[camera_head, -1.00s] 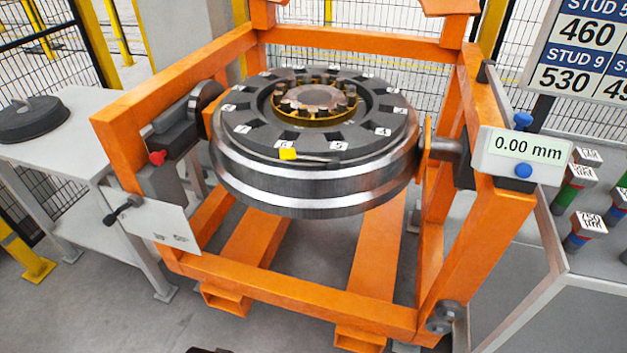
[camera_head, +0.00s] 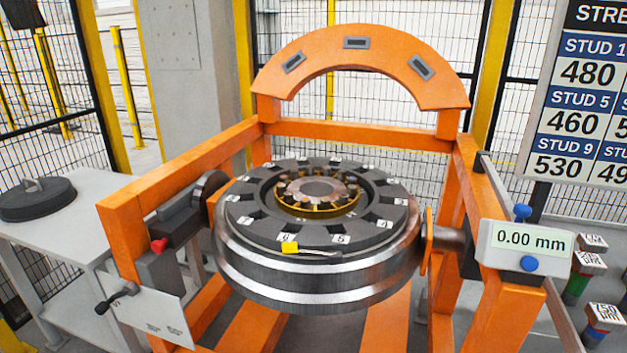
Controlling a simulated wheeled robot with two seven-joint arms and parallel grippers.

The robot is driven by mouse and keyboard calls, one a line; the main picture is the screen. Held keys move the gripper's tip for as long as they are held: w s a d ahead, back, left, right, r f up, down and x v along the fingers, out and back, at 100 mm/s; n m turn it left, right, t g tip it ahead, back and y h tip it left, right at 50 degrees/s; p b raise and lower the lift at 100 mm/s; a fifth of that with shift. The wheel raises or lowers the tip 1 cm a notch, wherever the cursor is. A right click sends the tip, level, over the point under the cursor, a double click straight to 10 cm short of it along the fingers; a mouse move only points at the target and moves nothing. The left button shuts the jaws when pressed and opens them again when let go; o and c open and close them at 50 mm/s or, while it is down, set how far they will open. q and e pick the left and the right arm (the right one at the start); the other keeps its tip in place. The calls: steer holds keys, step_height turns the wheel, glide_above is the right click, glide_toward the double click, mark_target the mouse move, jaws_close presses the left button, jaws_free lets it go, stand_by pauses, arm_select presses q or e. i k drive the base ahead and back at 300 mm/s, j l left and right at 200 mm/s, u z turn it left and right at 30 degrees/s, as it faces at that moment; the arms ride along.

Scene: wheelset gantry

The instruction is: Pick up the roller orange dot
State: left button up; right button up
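The wheelset part (camera_head: 316,272) lies flat in the orange gantry, a steel disc with a dark ring of numbered slots on top. At its centre is a bearing (camera_head: 317,190) with several small dark rollers standing around a gold ring. The rollers are too small to tell apart, and I cannot make out an orange dot on any of them. A yellow tag (camera_head: 290,248) with a thin rod lies on the front of the dark ring. Neither of my grippers is in view.
The orange gantry frame (camera_head: 360,135) surrounds the wheelset, with an orange arch (camera_head: 355,42) behind. A gauge box (camera_head: 524,250) reads 0.00 mm at right. A dark round lid (camera_head: 37,198) lies on the left table (camera_head: 95,190). Several labelled tools (camera_head: 604,318) stand at right.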

mark_target(304, 201)
steer(key=i+j, duration=0.1)
steer(key=j, duration=0.25)
steer(key=i+j, duration=0.15)
steer(key=j, duration=0.2)
steer(key=i+j+z, duration=0.1)
steer(key=j+z, duration=0.55)
steer(key=j, duration=0.25)
steer(key=j+z, duration=0.35)
steer(key=j, duration=0.15)
steer(key=z, duration=0.3)
steer(key=i+j, duration=0.05)
